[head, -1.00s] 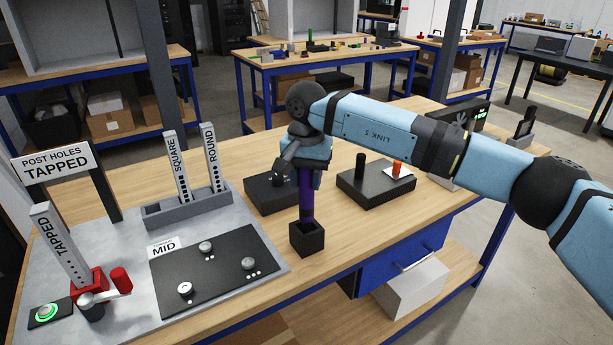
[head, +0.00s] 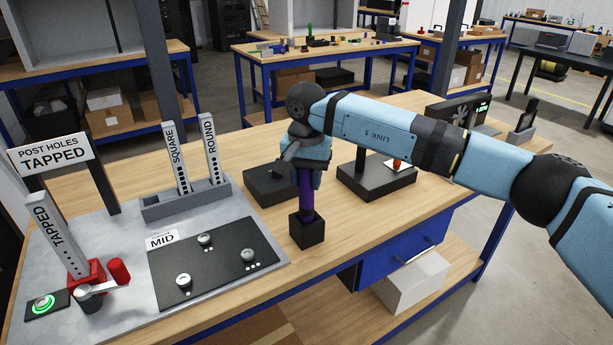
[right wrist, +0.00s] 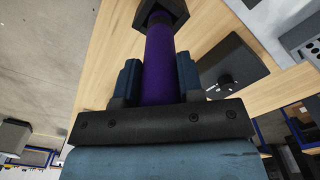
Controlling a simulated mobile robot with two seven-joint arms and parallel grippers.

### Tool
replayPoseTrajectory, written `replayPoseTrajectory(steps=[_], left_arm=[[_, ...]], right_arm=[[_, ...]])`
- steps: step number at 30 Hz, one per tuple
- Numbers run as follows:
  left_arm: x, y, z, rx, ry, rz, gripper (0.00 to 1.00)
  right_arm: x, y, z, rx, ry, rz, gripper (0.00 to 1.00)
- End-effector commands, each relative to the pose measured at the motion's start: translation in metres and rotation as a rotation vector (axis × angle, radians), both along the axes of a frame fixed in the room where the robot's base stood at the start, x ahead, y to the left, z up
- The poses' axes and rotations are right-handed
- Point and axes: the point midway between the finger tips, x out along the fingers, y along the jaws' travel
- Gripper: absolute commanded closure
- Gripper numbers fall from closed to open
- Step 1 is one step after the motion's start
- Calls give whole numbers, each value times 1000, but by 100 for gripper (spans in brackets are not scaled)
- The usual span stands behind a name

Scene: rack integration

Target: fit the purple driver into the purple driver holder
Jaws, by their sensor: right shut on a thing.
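The purple driver (head: 306,196) stands about upright, its lower end at the mouth of the purple driver holder (head: 307,232), a small black square box on the wooden bench. In the right wrist view the driver (right wrist: 158,60) runs to the dark opening of the holder (right wrist: 175,12). Its tip is hidden there, so I cannot tell how deep it sits. My right gripper (head: 306,178) is shut on the driver above the holder; its two blue fingers (right wrist: 158,80) flank the shaft in the wrist view. My left gripper is not in view.
A black mat (head: 215,262) with small knobs lies left of the holder. A grey rack (head: 186,202) holds SQUARE and ROUND posts. Black blocks (head: 270,186) (head: 374,182) stand behind the holder. A red clamp (head: 88,272) and green button (head: 45,304) are at the left.

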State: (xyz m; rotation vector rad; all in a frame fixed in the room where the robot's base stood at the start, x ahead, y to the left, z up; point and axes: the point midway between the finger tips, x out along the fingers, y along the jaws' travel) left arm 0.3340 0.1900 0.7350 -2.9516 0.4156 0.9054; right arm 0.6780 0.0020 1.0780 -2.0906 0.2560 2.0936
Motion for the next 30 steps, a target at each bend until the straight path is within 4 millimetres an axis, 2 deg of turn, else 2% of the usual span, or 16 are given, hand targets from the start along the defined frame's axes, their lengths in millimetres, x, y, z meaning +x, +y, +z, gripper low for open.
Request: replayPoseTrajectory(steps=[30], left_arm=[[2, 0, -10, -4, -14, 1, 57]], right_arm=[[0, 0, -27, 1, 0, 0, 99]])
